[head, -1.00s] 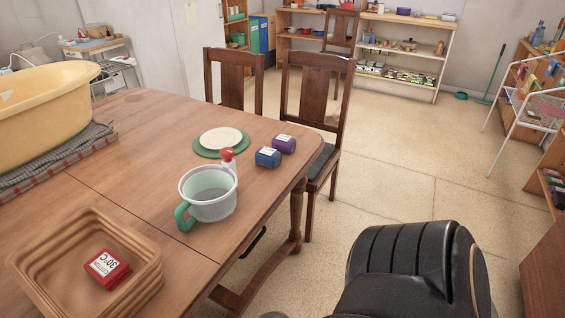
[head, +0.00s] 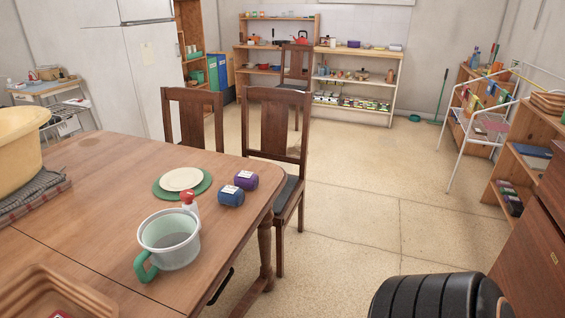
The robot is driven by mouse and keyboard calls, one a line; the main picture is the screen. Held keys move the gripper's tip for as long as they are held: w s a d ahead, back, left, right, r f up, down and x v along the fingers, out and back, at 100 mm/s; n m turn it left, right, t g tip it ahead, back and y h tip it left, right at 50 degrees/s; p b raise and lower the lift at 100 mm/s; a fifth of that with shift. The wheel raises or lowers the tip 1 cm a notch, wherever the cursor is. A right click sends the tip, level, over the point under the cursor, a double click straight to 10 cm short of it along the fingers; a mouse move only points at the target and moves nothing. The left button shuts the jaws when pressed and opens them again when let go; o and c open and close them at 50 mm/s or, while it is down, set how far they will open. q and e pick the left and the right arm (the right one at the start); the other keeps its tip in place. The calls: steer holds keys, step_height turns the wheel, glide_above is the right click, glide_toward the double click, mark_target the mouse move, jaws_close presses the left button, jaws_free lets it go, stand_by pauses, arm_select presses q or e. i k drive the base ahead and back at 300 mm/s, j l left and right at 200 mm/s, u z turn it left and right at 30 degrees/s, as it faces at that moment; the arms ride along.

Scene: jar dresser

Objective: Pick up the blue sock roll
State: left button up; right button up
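The blue sock roll (head: 231,196) lies on the wooden table near its right edge, with a white label on top. A purple roll (head: 246,181) with a similar label lies right behind it. Neither of my grippers shows in the head view. A black ribbed part at the bottom right is part of my own arm, and its gripper is out of frame.
A cream plate on a green mat (head: 160,190) lies behind. Chairs (head: 270,125) stand at the table's far side. Floor to the right is clear.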

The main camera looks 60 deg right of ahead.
mark_target(228, 195)
steer(key=z, duration=1.5)
